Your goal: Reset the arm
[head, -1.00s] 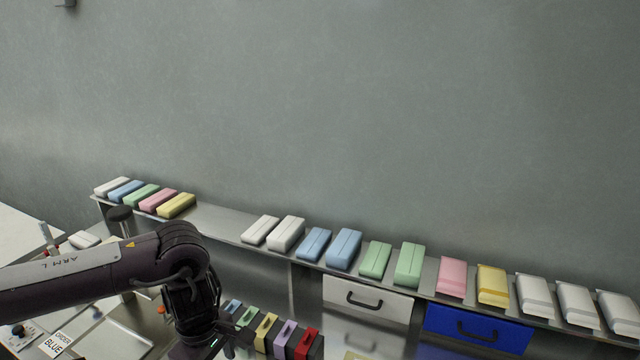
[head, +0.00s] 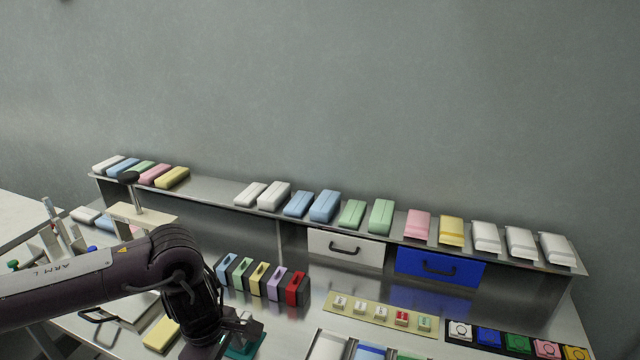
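My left arm (head: 60,280) comes in from the left, marked "ARM L", and bends downward at its elbow. My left gripper (head: 242,330) is low in the picture, just above or in front of a teal item (head: 243,346) on the table. The fingers are small, dark and partly hidden by the wrist, so whether they are open or shut is unclear. My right arm and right gripper are not in view.
A raised metal shelf (head: 225,196) carries several coloured packs. Below it are a white drawer (head: 346,247) and a blue drawer (head: 440,266). A row of coloured blocks (head: 262,279), a beige strip (head: 381,312) and a dark tray of coloured pieces (head: 520,340) stand on the table.

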